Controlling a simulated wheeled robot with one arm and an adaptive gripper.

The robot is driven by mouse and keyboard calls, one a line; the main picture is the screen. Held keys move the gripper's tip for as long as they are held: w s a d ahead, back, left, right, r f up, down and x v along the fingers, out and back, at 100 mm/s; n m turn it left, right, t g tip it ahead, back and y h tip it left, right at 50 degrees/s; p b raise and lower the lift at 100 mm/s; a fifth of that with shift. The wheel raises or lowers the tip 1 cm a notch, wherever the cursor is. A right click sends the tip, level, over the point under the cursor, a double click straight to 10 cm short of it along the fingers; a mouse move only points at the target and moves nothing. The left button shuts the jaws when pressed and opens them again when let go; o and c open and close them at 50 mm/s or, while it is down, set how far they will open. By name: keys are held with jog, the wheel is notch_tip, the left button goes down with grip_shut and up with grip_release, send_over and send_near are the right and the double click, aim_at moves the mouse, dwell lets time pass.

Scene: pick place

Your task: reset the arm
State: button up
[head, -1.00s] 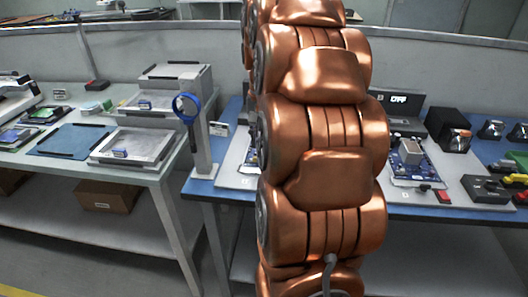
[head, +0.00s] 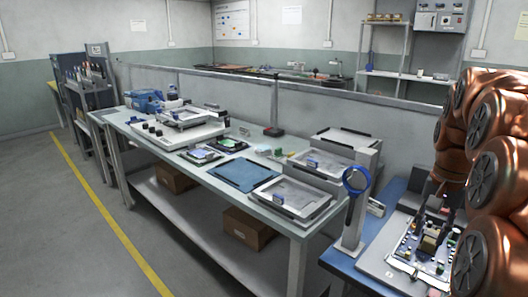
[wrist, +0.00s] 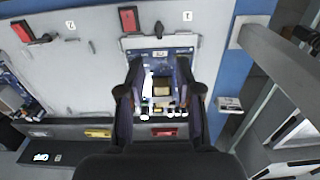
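Nothing is seen held between the fingers. In the head view a circuit board (head: 428,240) lies on the blue table beside my arm.
A post with a blue ring (head: 355,180) stands at the blue table's (head: 350,262) left end. A long grey table (head: 262,215) holds a blue mat (head: 245,174), trays (head: 295,197) and devices. Cardboard boxes (head: 247,229) sit on its lower shelf. The floor at left is clear.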

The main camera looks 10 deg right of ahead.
jog(key=s+a+f+n+g, duration=0.1)
jog(key=s+a+f+n, duration=0.2)
jog(key=a, duration=0.6)
jog(key=s+a+f+n, duration=0.2)
jog(key=a+f+n, duration=0.15)
jog(key=a, duration=0.55)
jog(key=s+a+f+n+g, duration=0.1)
jog(key=s+a+f+n, duration=0.1)
jog(key=s+a+f, duration=0.4)
jog(key=s+a+f+n+g, duration=0.1)
jog(key=s+a+f+n, duration=0.2)
jog(key=s, duration=0.5)
notch_tip(320, 180, up, 19)
jog(key=w+t+p, duration=0.1)
jog(key=p, duration=1.5)
jog(key=shift+a+p, duration=0.3)
jog(key=shift+p, duration=0.05)
